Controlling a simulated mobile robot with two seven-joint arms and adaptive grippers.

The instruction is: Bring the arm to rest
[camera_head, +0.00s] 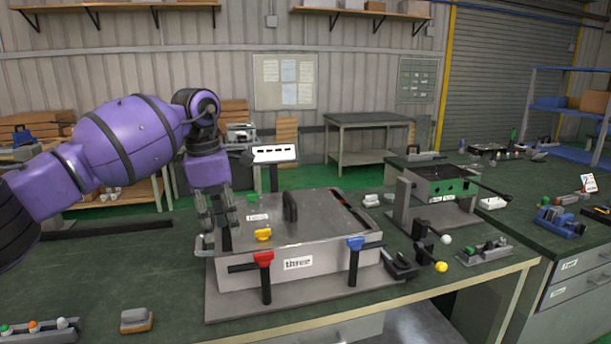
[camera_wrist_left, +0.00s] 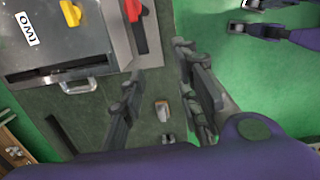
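My left arm comes in from the left, purple with dark bands. Its gripper (camera_head: 218,212) hangs, fingers down, in front of the left part of the grey box labelled "three" (camera_head: 320,268). In the left wrist view, the left gripper's fingers (camera_wrist_left: 162,98) stand well apart with nothing held between them. The right gripper (camera_wrist_left: 245,16) appears at the top right of that view, over green floor, its fingers apart and seemingly empty. It is not seen in the head view.
A green-fronted device (camera_head: 445,188) stands right. A small block (camera_head: 137,319) lies on the workbench's near left; a connector strip (camera_head: 40,330) sits beside it.

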